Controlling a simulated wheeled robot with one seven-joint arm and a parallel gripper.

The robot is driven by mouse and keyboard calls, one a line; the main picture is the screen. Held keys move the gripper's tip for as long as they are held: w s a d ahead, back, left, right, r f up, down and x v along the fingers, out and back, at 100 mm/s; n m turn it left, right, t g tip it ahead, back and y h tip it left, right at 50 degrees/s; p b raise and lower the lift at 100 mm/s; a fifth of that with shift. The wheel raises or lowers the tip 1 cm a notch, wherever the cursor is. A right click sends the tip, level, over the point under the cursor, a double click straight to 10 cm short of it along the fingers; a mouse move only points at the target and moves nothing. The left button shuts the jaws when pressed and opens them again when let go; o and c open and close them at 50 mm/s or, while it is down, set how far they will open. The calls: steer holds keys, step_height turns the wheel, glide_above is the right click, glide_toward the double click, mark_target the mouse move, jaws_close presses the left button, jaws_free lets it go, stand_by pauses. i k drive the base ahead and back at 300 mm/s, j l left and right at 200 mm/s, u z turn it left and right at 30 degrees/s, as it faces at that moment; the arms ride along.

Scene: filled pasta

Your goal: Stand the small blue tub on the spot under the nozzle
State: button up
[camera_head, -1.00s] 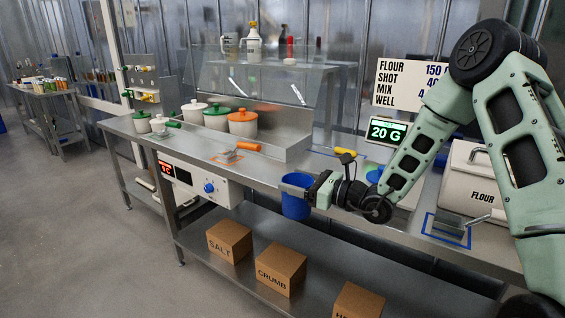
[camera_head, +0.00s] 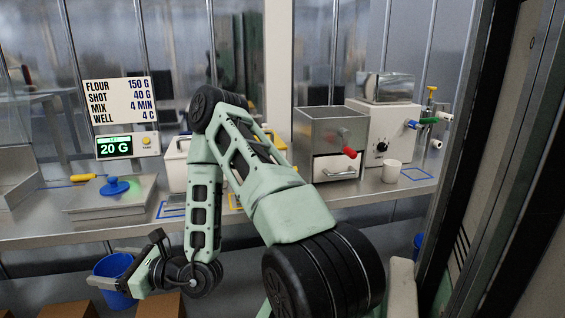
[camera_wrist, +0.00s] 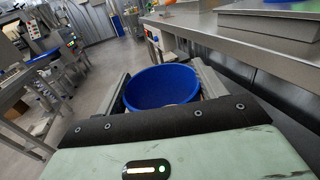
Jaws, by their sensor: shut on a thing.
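The small blue tub (camera_head: 114,278) is held by my gripper (camera_head: 136,272) at the lower left of the head view, in front of the counter and below its top. In the wrist view the tub (camera_wrist: 162,88) sits upright or nearly so between both fingers, its open mouth facing the camera. I cannot tell which fitting is the nozzle.
A steel hopper box (camera_head: 331,135) with a red handle is left of the machine. A scale (camera_head: 110,205) bears a blue knobbed thing. A dark upright frame (camera_head: 470,200) closes off the right side.

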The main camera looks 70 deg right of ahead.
mark_target(414, 174)
steer(key=k+z, duration=0.3)
steer(key=z, duration=0.2)
steer(key=k+l+z, duration=0.2)
steer(key=z, duration=0.3)
steer(key=k+z, duration=0.1)
steer(key=z, duration=1.8)
steer(key=i+j+z, duration=0.35)
steer(key=j, duration=0.3)
steer(key=i+j+z, duration=0.2)
steer(key=j+z, duration=0.15)
steer(key=j, duration=0.3)
